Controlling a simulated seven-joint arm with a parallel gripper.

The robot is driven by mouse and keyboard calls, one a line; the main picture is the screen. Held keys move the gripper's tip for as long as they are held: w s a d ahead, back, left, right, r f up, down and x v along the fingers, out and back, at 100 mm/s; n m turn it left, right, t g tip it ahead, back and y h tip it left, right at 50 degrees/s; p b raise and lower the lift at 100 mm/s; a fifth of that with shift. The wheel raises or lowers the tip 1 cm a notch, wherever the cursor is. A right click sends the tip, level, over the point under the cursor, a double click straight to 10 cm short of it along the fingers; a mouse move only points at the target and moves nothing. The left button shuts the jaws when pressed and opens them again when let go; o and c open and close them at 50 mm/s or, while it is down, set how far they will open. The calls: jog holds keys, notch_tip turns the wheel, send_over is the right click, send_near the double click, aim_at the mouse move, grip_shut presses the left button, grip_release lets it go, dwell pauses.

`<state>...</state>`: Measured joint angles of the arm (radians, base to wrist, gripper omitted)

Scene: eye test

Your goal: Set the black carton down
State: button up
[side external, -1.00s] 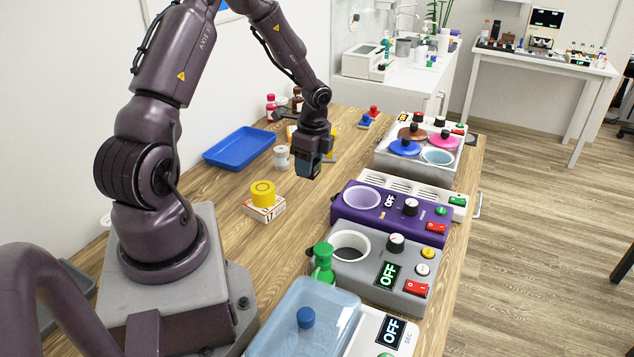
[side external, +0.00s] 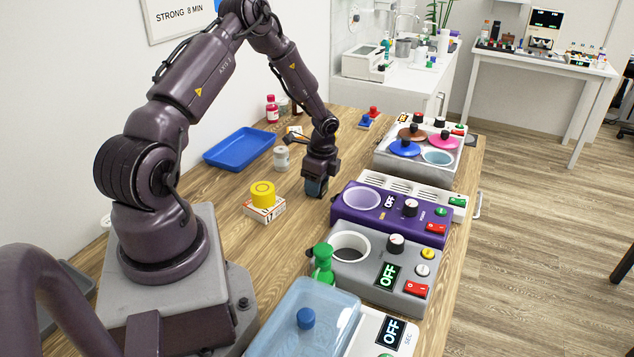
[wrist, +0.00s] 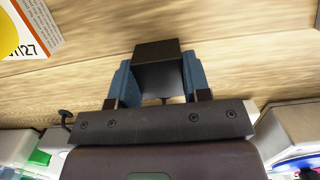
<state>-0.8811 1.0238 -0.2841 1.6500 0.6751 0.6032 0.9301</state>
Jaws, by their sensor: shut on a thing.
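The black carton (wrist: 157,66) is a small dark box between the blue fingers of my gripper (wrist: 158,82) in the wrist view. The fingers are shut on its two sides. In the side external view my gripper (side external: 316,187) points down, low over the wooden table, between the yellow round thing and the purple device. There the carton is mostly hidden by the fingers. I cannot tell whether its bottom touches the table (side external: 290,235).
A yellow round thing (side external: 263,194) sits on a white and orange box (side external: 265,209) left of my gripper. The purple device (side external: 375,212) stands close on the right. A white jar (side external: 281,158) and a blue tray (side external: 240,148) lie behind. Bare table lies in front.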

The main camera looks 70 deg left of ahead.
jog(key=o, duration=0.9)
jog(key=shift+f, duration=0.1)
jog(key=w+d+r+n+y, duration=0.1)
jog(key=d+r, duration=0.2)
jog(key=r, duration=0.7)
jog(key=w+d+r, duration=0.1)
jog(key=d+r, duration=0.3)
jog(key=r, duration=0.6)
jog(key=s+d+r+n+t, duration=0.3)
jog(key=d+r, duration=0.6)
jog(key=s+d+r+n+t+h, duration=0.2)
jog(key=s+d+r+n, duration=0.3)
jog(key=s+d, duration=0.7)
jog(key=shift+d+r+t, duration=0.15)
jog(key=shift+t, duration=0.65)
